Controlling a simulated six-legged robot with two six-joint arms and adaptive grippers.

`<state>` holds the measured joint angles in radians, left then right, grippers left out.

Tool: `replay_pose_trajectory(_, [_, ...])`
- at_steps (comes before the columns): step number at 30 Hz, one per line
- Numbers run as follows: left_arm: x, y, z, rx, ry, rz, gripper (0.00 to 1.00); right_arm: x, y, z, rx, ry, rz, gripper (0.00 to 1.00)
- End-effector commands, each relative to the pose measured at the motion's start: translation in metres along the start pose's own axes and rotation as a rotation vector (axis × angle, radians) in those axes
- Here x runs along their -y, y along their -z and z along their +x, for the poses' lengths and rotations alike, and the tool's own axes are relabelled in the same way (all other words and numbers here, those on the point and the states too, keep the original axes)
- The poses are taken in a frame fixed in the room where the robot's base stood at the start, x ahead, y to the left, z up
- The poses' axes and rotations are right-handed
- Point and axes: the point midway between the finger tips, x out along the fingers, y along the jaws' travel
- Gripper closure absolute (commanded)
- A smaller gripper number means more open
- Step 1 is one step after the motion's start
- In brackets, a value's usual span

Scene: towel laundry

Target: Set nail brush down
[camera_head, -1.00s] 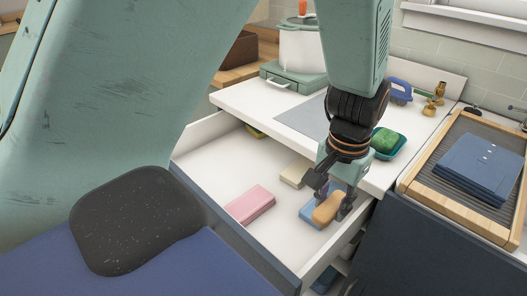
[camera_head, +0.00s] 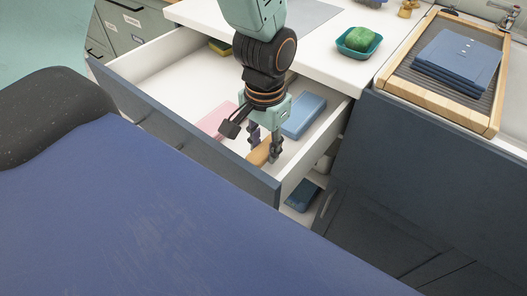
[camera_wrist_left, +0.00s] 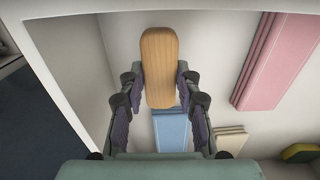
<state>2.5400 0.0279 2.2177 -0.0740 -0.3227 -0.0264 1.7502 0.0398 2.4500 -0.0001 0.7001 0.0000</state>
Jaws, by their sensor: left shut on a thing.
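The nail brush (camera_head: 259,152) has a rounded wooden back; in the left wrist view it is the tan oblong (camera_wrist_left: 159,68) between the fingertips. My left gripper (camera_head: 265,146) is shut on it, inside the open drawer's outline near its front right corner. The wrist view also shows the gripper (camera_wrist_left: 160,84) with a finger on each side of the brush. Whether the brush touches the drawer floor cannot be told. The open white drawer (camera_head: 160,79) has a dark blue front. My right gripper is not in view.
A green sponge in a teal dish (camera_head: 357,48) is on the counter. Blue folded towels (camera_head: 455,62) lie on a wood-framed rack (camera_head: 396,75).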

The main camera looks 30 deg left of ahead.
Motion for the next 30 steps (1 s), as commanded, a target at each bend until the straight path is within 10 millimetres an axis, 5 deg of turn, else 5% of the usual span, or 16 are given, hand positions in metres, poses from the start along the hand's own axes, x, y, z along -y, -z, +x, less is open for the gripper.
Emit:
replay_pose_trajectory(4, [0.0, -0.001, 0.022, 0.002, 0.0, -0.001, 0.97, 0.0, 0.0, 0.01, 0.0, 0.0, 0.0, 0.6])
replay_pose_trajectory(16, [0.0, -0.001, 0.025, 0.001, 0.0, -0.002, 0.97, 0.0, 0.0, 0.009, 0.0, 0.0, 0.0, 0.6])
replay_pose_trajectory(17, [0.0, -0.001, 0.025, 0.001, 0.0, -0.002, 0.67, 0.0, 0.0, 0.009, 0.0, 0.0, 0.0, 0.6])
replay_pose_trajectory(24, [0.0, -0.001, 0.025, 0.001, 0.0, -0.002, 0.46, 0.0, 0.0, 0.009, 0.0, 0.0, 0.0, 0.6])
replay_pose_trajectory(30, [0.0, -0.001, 0.025, 0.001, 0.0, -0.002, 0.45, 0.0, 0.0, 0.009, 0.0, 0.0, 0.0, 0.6])
